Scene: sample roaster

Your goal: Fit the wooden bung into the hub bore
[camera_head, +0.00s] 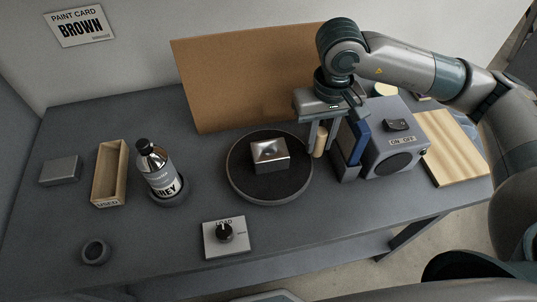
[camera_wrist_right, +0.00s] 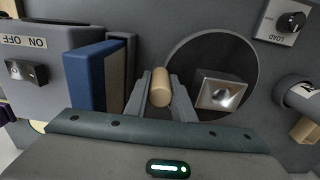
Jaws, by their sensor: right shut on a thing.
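My right gripper (camera_head: 320,126) is shut on the wooden bung (camera_head: 320,143), a pale cylinder that hangs below it. In the right wrist view, the bung (camera_wrist_right: 161,88) sits between the two fingers of the right gripper (camera_wrist_right: 161,98). The hub looks to be the shiny metal block (camera_head: 269,155) with a hollow in its top, on a round dark disc (camera_head: 240,184). In the right wrist view, the block's hollow (camera_wrist_right: 221,96) is open and empty. The bung is right of the block and apart from it. My left gripper is not in view.
A blue panel (camera_head: 354,138) and a grey switch box (camera_head: 398,152) stand close right of the gripper. A brown board (camera_head: 245,80) stands behind. A bottle (camera_head: 157,170), an open wooden box (camera_head: 108,172) and a LOAD dial (camera_head: 226,235) are left and in front.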

